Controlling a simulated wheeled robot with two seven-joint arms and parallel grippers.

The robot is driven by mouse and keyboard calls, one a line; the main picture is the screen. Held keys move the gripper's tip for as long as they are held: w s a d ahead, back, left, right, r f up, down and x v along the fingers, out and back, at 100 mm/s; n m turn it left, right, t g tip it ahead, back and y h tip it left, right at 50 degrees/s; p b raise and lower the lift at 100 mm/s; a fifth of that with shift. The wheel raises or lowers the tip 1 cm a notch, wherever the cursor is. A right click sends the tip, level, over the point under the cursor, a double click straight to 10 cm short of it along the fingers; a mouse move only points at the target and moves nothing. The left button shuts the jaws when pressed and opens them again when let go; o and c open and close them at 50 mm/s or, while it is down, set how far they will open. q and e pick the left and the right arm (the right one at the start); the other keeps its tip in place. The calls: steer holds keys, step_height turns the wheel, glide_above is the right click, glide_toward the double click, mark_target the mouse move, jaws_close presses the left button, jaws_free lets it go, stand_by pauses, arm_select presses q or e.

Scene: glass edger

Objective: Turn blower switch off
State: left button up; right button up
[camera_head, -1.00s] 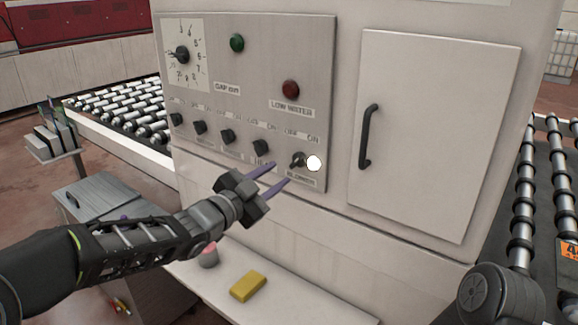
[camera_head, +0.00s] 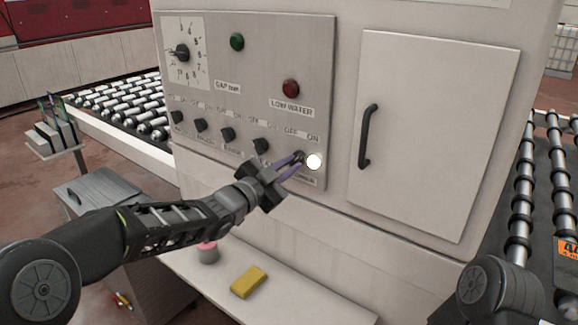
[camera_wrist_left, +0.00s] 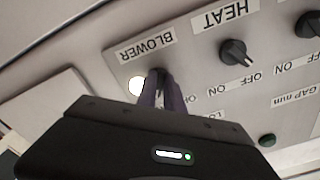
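The blower switch (camera_head: 299,157) is the dark knob at the right end of the switch row, below OFF and ON labels. In the left wrist view it (camera_wrist_left: 159,74) shows beside the BLOWER label, partly hidden by my fingers. A round white lamp (camera_head: 314,162) glows just right of it, and it also shows in the left wrist view (camera_wrist_left: 137,86). My left gripper (camera_head: 296,162) has its purple fingers close together on either side of the knob and looks shut on it. Which way the knob points is hidden. My right gripper is not in view.
The heat switch (camera_head: 261,146) and several similar knobs sit left of the blower switch. A cabinet door with a black handle (camera_head: 368,137) is to the right. A yellow block (camera_head: 248,282) and a pinkish-topped cup (camera_head: 208,252) stand on the ledge below.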

arm_select(q)
jaws_close()
steer(key=shift+n, duration=0.4)
steer(key=n, duration=0.5)
steer(key=shift+d, duration=0.1)
steer(key=shift+s+d+n+p, duration=0.1)
steer(key=shift+n+p, duration=0.35)
steer(key=shift+n, duration=1.55)
steer(key=shift+s+d+n+p, duration=0.1)
steer(key=shift+n+p, duration=0.3)
steer(key=shift+n, duration=1.6)
